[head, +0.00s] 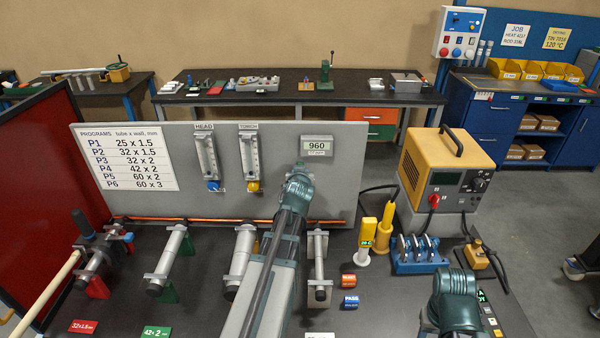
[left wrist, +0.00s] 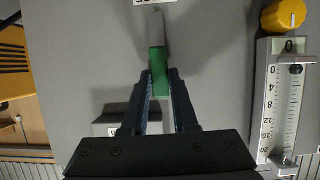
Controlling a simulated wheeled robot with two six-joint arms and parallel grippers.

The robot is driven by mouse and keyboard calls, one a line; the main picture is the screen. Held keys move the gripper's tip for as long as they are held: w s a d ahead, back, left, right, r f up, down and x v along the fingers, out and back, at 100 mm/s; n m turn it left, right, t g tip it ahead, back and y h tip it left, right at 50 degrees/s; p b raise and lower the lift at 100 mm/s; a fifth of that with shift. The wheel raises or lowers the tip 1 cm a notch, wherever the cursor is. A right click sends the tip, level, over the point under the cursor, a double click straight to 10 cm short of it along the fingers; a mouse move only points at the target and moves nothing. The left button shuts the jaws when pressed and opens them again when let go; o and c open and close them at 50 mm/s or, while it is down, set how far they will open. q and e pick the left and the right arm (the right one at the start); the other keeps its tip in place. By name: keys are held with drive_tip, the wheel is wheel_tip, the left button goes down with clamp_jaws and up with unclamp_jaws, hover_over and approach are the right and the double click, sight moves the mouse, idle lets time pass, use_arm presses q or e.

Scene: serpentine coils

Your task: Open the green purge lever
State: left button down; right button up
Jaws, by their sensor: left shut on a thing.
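The green purge lever (left wrist: 160,78) shows in the left wrist view, with a grey piece at its upper end, against the grey panel. My left gripper (left wrist: 160,88) has one dark finger on each side of the lever and is shut on it. In the head view my left arm reaches up the middle to the panel, just below the 960 display (head: 317,146). There the arm hides the lever. A dark teal part of my right arm shows at the lower right of the head view, but its fingers do not show.
Left of the lever on the panel (head: 345,190) are two flow meters with a blue knob (head: 213,185) and a yellow knob (head: 253,187). A yellow power unit (head: 440,165) stands to the right. Tube stands, a yellow torch (head: 385,220) and a blue rack (head: 418,262) fill the bench.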

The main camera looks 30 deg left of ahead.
use_arm(q)
drive_tip(key=c, duration=0.7)
unclamp_jaws()
